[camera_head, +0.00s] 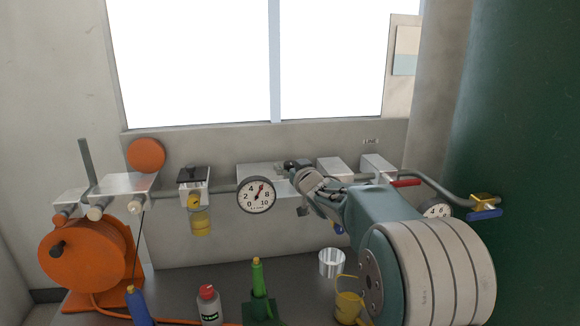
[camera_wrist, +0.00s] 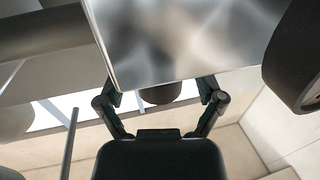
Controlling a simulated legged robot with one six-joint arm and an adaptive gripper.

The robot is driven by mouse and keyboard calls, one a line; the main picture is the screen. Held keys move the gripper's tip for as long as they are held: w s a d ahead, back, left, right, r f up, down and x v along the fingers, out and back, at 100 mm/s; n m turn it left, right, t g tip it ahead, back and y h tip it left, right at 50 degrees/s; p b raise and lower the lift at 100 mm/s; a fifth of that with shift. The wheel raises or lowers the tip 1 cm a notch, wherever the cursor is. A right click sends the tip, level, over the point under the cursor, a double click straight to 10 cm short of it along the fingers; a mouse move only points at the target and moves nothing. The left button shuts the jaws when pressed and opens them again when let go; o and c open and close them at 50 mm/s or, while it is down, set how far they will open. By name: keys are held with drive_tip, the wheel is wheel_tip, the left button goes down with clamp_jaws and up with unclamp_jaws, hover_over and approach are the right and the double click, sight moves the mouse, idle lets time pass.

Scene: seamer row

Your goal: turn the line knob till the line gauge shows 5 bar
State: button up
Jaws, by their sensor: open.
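The round white gauge (camera_head: 257,195) on the pipe has a red needle pointing up and slightly right, at about 6. My gripper (camera_head: 296,172) is open, just right of this gauge, by a pale metal block (camera_head: 250,172) on the pipe. In the wrist view the block (camera_wrist: 185,40) fills the top middle, close to my fingers (camera_wrist: 160,92). A dark rounded thing (camera_wrist: 161,94) shows between the fingers, partly hidden by the block; I cannot tell if it is the knob or if the fingers touch it. A dark round housing (camera_wrist: 296,55) is at the right.
A second gauge (camera_head: 437,210) is partly hidden behind my arm. A filter unit with a black top (camera_head: 193,173) and yellow bowl stands left. A red lever (camera_head: 405,183) and blue lever (camera_head: 485,214) are right.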

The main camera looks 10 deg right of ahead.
drive_tip(key=c, duration=1.2)
drive_tip(key=shift+o, duration=0.2)
drive_tip(key=shift+d+n+y, duration=0.1)
drive_tip(key=shift+n+y, duration=0.4)
drive_tip(key=shift+y, duration=0.3)
drive_tip(key=shift+n+g+y, duration=0.9)
drive_tip(key=shift+n+y, duration=0.1)
drive_tip(key=shift+y, duration=0.4)
drive_tip(key=shift+n+g+y, duration=1.1)
drive_tip(key=shift+n+y, duration=0.2)
drive_tip(key=shift+y, duration=0.4)
drive_tip(key=o, duration=1.2)
drive_tip(key=shift+c, duration=0.2)
